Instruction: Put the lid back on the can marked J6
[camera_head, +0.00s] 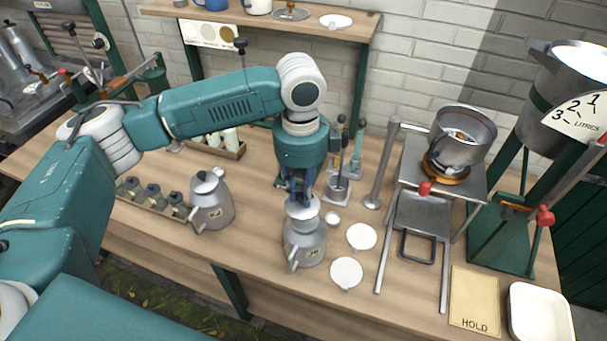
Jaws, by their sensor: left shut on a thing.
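A grey metal can (304,244) with a side handle stands upright on the wooden bench in the middle of the view. Its small tag is too small to read. My left gripper (301,195) points straight down over this can and is shut on a pale grey lid (302,208). The lid is at the can's mouth; I cannot tell whether it is seated or just above the neck. The fingers partly hide the lid's top. A second can (211,203), with a lid and a dark knob, stands to the left. My right gripper is not in view.
White discs (346,273) lie right of the middle can. A slim metal post (378,170) and a metal stand (420,212) with a pot (462,133) rise further right. A HOLD card (474,301) and white tray (541,312) lie front right. Several small jars fill a rack (155,208) at left.

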